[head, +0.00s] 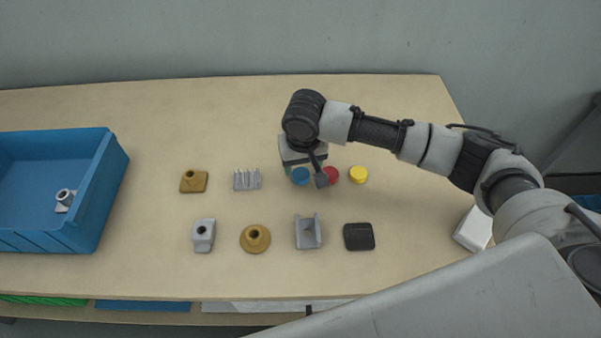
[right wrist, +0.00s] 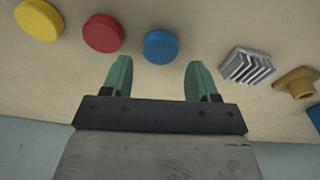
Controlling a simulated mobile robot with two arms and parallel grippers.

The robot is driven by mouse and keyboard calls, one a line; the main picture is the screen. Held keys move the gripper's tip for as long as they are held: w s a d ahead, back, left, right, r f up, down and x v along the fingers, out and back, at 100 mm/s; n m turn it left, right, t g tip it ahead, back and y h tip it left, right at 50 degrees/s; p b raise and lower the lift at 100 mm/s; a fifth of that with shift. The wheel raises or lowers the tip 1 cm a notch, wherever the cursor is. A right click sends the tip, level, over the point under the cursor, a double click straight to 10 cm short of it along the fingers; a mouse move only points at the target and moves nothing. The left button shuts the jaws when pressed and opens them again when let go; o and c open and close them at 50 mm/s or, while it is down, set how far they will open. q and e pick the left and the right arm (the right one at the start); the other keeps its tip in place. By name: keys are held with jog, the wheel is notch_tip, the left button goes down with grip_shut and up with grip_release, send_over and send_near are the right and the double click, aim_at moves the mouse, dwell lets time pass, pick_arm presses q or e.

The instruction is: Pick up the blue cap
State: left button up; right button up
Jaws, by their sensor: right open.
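The blue cap (head: 300,176) is a small round disc on the table, partly covered by my right gripper (head: 304,160) in the head view. In the right wrist view the blue cap (right wrist: 161,47) lies just beyond the fingertips, roughly centred between the two green fingers. My right gripper (right wrist: 158,66) is open and empty, with its fingers apart. I cannot tell its exact height above the table. My left gripper is not in view.
A red cap (head: 330,175) and a yellow cap (head: 358,174) lie right of the blue cap. A grey finned block (head: 247,180) is left of it. A grey bracket (head: 307,232) and black square piece (head: 358,236) lie in front. A blue bin (head: 100,190) stands left.

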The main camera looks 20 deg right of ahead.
aim_at(301, 174)
jog(key=f, duration=0.4)
jog(key=shift+w+f, duration=0.15)
jog(key=shift+w, duration=0.25)
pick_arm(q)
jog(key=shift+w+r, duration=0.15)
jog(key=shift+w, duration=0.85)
pick_arm(e)
jog(key=shift+c, duration=0.2)
jog(key=c, duration=0.6)
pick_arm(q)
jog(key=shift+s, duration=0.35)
pick_arm(e)
jog(key=shift+r, duration=0.7)
notch_tip(301, 174, up, 2)
jog(key=shift+r, duration=0.25)
jog(key=s+d+r, duration=0.4)
jog(key=s+d, duration=0.1)
jog(key=s+d+r, duration=0.3)
jog(key=shift+s+r, duration=0.1)
jog(key=shift+s, duration=0.15)
